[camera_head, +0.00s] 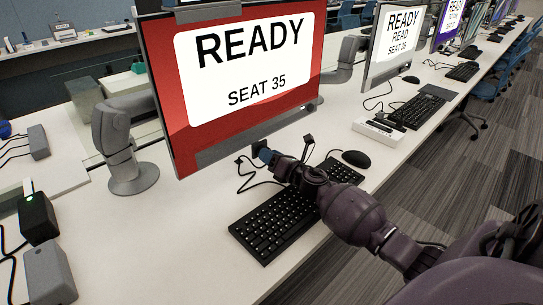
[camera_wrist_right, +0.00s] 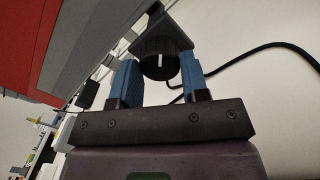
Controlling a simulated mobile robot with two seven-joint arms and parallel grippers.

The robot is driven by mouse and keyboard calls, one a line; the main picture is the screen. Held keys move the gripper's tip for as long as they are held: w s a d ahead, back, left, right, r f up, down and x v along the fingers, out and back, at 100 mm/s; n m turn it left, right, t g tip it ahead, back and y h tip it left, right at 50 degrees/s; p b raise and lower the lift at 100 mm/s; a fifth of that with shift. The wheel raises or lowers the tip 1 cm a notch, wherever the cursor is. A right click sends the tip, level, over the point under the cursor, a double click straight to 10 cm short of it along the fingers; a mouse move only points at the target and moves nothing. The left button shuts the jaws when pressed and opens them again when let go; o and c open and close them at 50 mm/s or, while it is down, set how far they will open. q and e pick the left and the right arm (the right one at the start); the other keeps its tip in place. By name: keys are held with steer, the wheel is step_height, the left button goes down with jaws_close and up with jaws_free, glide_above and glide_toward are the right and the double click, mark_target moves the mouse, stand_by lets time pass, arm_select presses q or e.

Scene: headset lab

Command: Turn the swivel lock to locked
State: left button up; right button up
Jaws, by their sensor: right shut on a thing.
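The swivel lock is a small black round knob with a white line on its face (camera_wrist_right: 157,63), seen in the right wrist view between my blue fingertips. In the head view its dark mount (camera_head: 258,146) shows just below the red monitor's lower edge. My right gripper (camera_head: 266,155) is at the knob, shut on it, with a finger on each side; it also shows in the right wrist view (camera_wrist_right: 159,84). The white line stands roughly upright in the wrist view. The knob itself is mostly hidden by the fingers in the head view. My left gripper is not in view.
The red "READY SEAT 35" monitor (camera_head: 240,75) stands above on a grey arm (camera_head: 120,140). A black keyboard (camera_head: 270,225) lies under my right arm, with a mouse (camera_head: 356,158) beyond it. Black cables lie near the lock.

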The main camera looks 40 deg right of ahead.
steer(key=m+p, duration=0.1)
steer(key=m, duration=0.3)
steer(key=shift+r+m, duration=0.1)
steer(key=shift+m, duration=0.3)
steer(key=m, duration=0.3)
steer(key=shift+p, duration=0.4)
steer(key=shift+m, duration=0.6)
steer(key=shift+f+h, duration=0.2)
steer(key=shift+h, duration=0.2)
steer(key=o, duration=0.9)
steer(key=shift+s, duration=0.1)
steer(key=s, duration=0.3)
steer(key=s+p, duration=0.1)
steer(key=s, duration=0.5)
steer(key=shift+s+d+f+p, duration=0.1)
steer(key=shift+d+f+p, duration=0.05)
steer(key=shift+d+p, duration=0.2)
steer(key=shift+s, duration=0.7)
